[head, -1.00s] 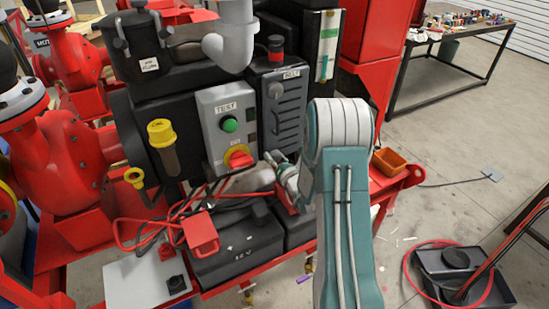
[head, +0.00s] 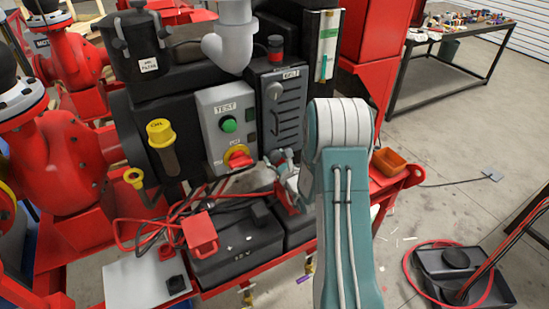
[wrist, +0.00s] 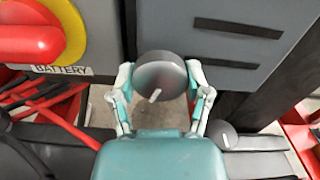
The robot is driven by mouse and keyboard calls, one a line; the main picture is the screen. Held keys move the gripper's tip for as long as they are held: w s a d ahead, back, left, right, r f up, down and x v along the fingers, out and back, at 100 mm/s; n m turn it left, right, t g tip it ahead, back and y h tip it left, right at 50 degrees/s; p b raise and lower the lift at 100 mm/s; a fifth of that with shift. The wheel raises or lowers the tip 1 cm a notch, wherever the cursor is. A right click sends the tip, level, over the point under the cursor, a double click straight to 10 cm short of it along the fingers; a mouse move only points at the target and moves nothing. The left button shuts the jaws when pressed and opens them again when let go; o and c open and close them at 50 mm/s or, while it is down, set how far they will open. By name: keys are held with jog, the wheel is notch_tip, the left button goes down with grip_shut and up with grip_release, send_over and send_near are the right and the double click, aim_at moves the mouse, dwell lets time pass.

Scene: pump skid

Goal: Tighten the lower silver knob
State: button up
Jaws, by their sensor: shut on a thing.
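The lower silver knob (wrist: 161,76) is a round grey disc with a short white mark, seen in the wrist view below the grey slotted cover. The mark slants up to the right. My gripper (wrist: 160,80) has one finger on each side of the knob and is shut on it. In the head view my gripper (head: 283,157) is at the bottom of the slotted cover, and I cannot make out the lower knob there. The upper silver knob (head: 274,91) shows near the top of the cover (head: 288,125).
A TEST panel with a green button (head: 229,124) and a red switch (head: 239,157) on a yellow ring stands left of my gripper. A black battery (head: 235,250) and red cables lie below.

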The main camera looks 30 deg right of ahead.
jog(key=shift+f+n, duration=0.15)
jog(key=shift+n, duration=0.95)
jog(key=o, duration=1.2)
jog(key=shift+s, duration=0.1)
jog(key=s, duration=1.1)
jog(key=shift+s+d, duration=0.25)
jog(key=shift+s, duration=0.15)
